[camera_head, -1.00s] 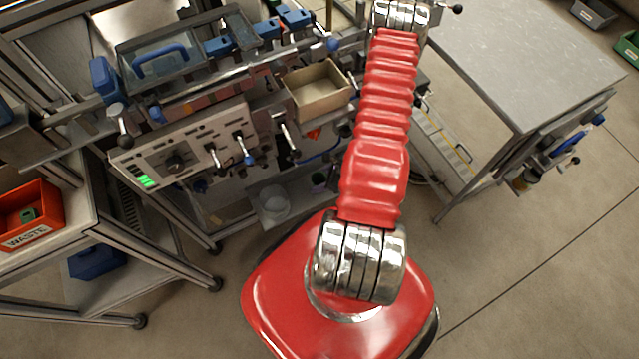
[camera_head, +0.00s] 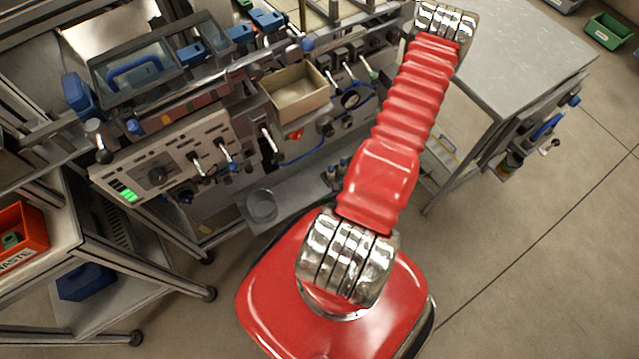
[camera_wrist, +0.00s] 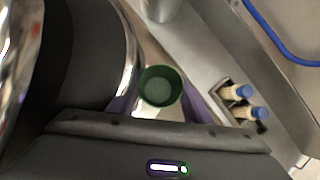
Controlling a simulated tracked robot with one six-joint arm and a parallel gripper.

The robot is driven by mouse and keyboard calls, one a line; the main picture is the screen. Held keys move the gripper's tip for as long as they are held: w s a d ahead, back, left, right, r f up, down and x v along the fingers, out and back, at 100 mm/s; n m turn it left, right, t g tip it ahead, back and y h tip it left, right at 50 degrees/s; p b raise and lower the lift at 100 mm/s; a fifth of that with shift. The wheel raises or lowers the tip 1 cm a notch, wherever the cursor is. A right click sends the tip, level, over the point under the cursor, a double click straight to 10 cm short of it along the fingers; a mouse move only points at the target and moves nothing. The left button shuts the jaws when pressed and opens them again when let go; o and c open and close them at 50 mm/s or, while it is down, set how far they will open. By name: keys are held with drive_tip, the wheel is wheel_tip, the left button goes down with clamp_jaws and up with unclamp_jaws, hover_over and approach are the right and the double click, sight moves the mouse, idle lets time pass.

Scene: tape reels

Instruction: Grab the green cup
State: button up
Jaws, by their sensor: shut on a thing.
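The green cup (camera_wrist: 160,86) shows in the wrist view with its round open mouth facing the camera and a paler inside. My gripper (camera_wrist: 157,103) has a purple finger on each side of the cup and is shut on it. The cup's lower part is hidden from this angle. In the head view my red arm rises toward the top right, and neither my gripper nor the green cup can be made out.
Bottles with blue caps (camera_wrist: 246,103) stand in a holder right of the cup. A clear container (camera_head: 262,206) sits on a low shelf under the machine. An open beige box (camera_head: 297,92) is above it. A grey table (camera_head: 520,55) stands at right, with open floor before it.

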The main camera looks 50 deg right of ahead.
drive_tip(key=s+a, duration=0.1)
drive_tip(key=s, duration=0.5)
drive_tip(key=shift+a, duration=0.4)
